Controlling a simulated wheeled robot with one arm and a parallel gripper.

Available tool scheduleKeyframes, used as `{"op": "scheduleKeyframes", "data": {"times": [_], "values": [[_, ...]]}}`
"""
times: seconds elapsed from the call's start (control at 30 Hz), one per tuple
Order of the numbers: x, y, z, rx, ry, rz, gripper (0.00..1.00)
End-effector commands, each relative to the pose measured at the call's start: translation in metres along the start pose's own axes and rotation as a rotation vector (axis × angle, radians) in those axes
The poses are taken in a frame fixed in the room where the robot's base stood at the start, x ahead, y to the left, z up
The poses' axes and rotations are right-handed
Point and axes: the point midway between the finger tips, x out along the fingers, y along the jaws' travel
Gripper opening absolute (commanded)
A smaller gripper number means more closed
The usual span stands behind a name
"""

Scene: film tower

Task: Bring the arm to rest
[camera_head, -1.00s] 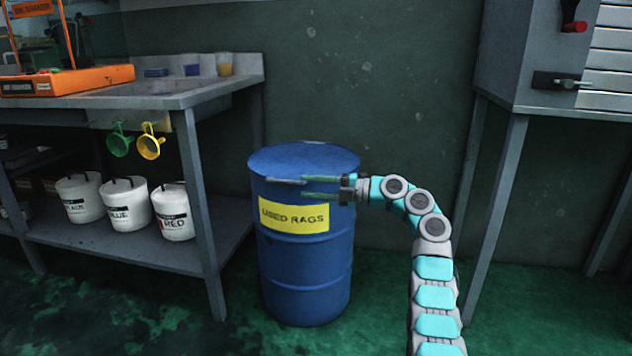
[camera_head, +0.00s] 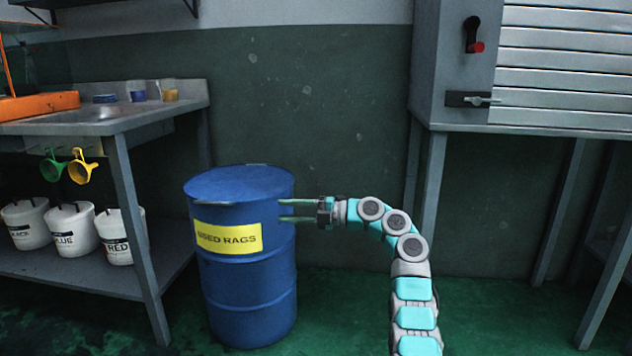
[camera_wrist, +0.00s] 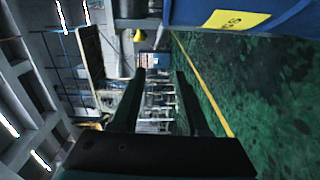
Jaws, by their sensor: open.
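My gripper (camera_head: 298,210) is open, with its two fingers apart and nothing between them. In the head view it points left, in front of the right side of a blue drum (camera_head: 245,295) labelled "USED RAGS". I cannot tell whether the fingers touch the drum. My arm rises from the bottom right and bends left at its top. In the wrist view the two fingers (camera_wrist: 158,95) reach into open space, and the drum (camera_wrist: 290,22) shows at the top right with part of its yellow label.
A metal sink bench (camera_head: 135,215) stands at the left, with white buckets (camera_head: 72,228) on its shelf and a green and a yellow funnel (camera_head: 82,166) hanging. A grey cabinet (camera_head: 452,60) on legs stands at the right. Green floor lies between drum and cabinet legs.

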Motion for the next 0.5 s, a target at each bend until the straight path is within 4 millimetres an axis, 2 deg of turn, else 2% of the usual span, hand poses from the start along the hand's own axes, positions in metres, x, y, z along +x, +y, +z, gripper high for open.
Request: {"op": "scheduleKeyframes", "data": {"times": [0.5], "values": [[0.003, 0.022, 0.023, 0.191, -0.061, -0.053, 0.45]]}}
